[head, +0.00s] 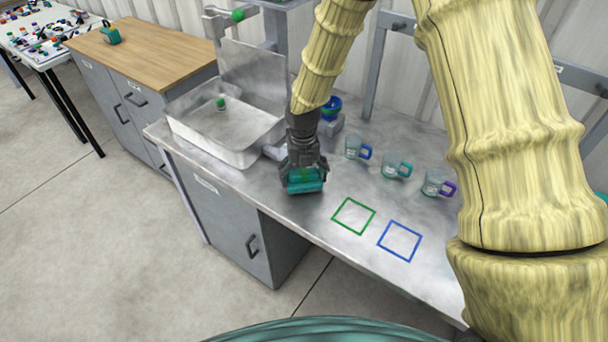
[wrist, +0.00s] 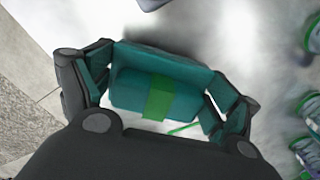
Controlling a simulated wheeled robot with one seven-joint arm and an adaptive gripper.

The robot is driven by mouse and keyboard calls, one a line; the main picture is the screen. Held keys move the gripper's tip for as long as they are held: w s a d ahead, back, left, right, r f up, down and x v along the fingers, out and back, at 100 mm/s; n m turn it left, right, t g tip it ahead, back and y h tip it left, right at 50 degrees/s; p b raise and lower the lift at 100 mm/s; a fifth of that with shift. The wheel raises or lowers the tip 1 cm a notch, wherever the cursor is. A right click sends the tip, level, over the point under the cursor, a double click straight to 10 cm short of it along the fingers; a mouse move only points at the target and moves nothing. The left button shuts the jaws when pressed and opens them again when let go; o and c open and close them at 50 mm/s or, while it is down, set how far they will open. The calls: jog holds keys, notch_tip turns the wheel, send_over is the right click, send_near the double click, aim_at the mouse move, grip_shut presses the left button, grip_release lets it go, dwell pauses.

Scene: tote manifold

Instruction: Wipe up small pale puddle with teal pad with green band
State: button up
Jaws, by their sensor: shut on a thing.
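My gripper (head: 304,176) is shut on a teal pad with a green band (head: 305,186), over the metal bench near its front edge. In the wrist view the pad (wrist: 130,92) lies between the fingers of the gripper (wrist: 158,98), with its green band (wrist: 159,97) across the middle. The pad is at or close to the bench top; I cannot tell whether it touches. I cannot make out the small pale puddle among the bright reflections on the metal; the gripper and pad may hide it.
A metal basin (head: 236,154) stands left of my gripper. Three clear mugs (head: 353,147) with coloured handles stand to the right. A green square outline (head: 353,201) and a blue one (head: 400,223) mark clear bench. A wooden-topped cabinet (head: 142,52) stands farther left.

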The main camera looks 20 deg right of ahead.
jog(key=shift+s+r, duration=0.15)
jog(key=shift+f+b, duration=0.35)
jog(key=shift+f, duration=0.7)
dwell(0.5)
jog(key=shift+w+a, duration=0.1)
jog(key=shift+w, duration=0.1)
jog(key=shift+w+a+r+p, duration=0.1)
jog(key=shift+w+a+p, duration=0.25)
jog(key=shift+w+a, duration=0.35)
jog(key=shift+w+a+p, duration=0.3)
jog(key=shift+w+a, duration=0.15)
jog(key=shift+w, duration=0.35)
jog(key=shift+s+d+f+p, duration=0.2)
jog(key=shift+s+d+p, duration=0.15)
jog(key=shift+s+d, duration=0.4)
jog(key=shift+s+d+f+p, duration=0.15)
jog(key=shift+s+d+p, duration=0.25)
jog(key=shift+s, duration=0.55)
